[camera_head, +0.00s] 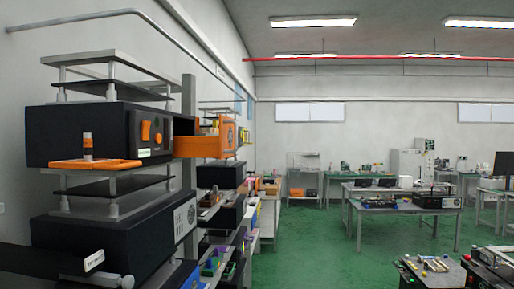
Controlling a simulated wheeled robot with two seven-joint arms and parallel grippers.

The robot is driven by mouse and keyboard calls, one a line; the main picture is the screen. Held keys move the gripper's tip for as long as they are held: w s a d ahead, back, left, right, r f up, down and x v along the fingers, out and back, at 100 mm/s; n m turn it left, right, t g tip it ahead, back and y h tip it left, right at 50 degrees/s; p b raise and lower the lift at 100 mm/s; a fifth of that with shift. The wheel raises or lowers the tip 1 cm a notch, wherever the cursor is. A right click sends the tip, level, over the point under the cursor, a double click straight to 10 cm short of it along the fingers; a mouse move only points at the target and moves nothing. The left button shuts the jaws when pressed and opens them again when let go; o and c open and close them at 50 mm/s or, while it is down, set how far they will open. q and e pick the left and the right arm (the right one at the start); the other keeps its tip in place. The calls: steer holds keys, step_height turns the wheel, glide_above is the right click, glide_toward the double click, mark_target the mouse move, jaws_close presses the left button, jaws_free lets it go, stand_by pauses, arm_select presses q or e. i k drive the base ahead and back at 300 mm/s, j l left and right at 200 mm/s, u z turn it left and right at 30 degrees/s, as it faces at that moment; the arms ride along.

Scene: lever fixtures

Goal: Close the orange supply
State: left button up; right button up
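A black instrument box (75,136) sits on a rack at the left, with an orange dial and switch (145,131) on its front panel. A flat orange plate (95,163) juts out at its lower edge, and a small orange-and-white bottle (87,146) stands upright there. Behind it to the right is an orange box (227,137) with a round vent, joined to an orange part (197,145) that reaches left. I cannot tell which of these orange parts is the supply, or whether a lever is open. Neither of my grippers can be made out.
Another black instrument (110,235) sits lower on the rack, and a dark shape with a metal rod fills the lower left corner. A bench (400,205) stands mid-right, and a dark surface with tools (430,266) is at the lower right. Green floor (300,255) lies open between.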

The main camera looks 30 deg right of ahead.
mark_target(225, 146)
steer(key=z, duration=0.9)
